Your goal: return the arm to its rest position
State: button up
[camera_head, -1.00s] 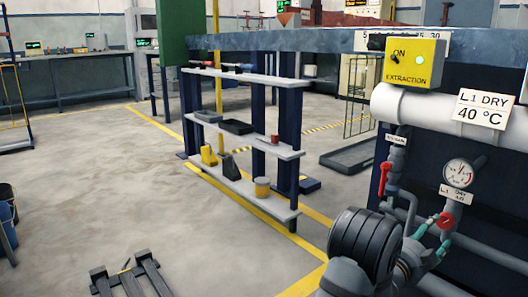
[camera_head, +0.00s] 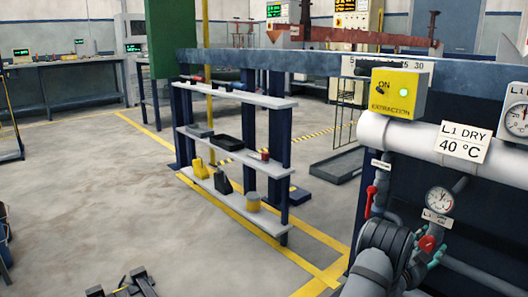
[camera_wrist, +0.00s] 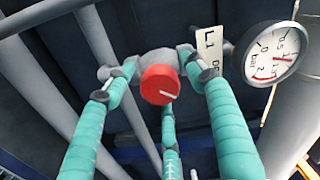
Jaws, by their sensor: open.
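My gripper (camera_wrist: 160,82) is open, its teal fingers spread around a red round knob (camera_wrist: 161,84) on a grey valve body. No finger visibly closes on the knob; whether any touches it I cannot tell. In the head view my gripper (camera_head: 426,258) is small and partly hidden behind my dark wrist at the lower right, by the same red knob (camera_head: 427,243). My arm reaches up to it from the bottom edge.
A pressure gauge (camera_head: 439,201) sits just above the knob; it also shows in the wrist view (camera_wrist: 275,52). A red lever (camera_head: 370,198), a white pipe (camera_head: 400,137) and a yellow extraction box (camera_head: 398,90) are close by. A shelf rack (camera_head: 235,165) stands left, with open floor beyond.

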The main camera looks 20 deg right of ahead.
jog(key=n+p, duration=0.3)
jog(key=p, duration=0.2)
jog(key=n+p, duration=0.2)
jog(key=p, duration=0.1)
jog(key=shift+r+n, duration=0.3)
jog(key=shift+r, duration=0.05)
jog(key=n+p, duration=0.3)
jog(key=shift+f+n, duration=0.1)
jog(key=shift+n, duration=0.2)
jog(key=n+p, duration=0.2)
jog(key=n, duration=0.3)
jog(key=shift+f+p, duration=0.15)
jog(key=shift+p, duration=0.15)
jog(key=n, duration=0.4)
jog(key=shift+f+n+p, duration=0.1)
jog(key=shift+n+p, duration=0.2)
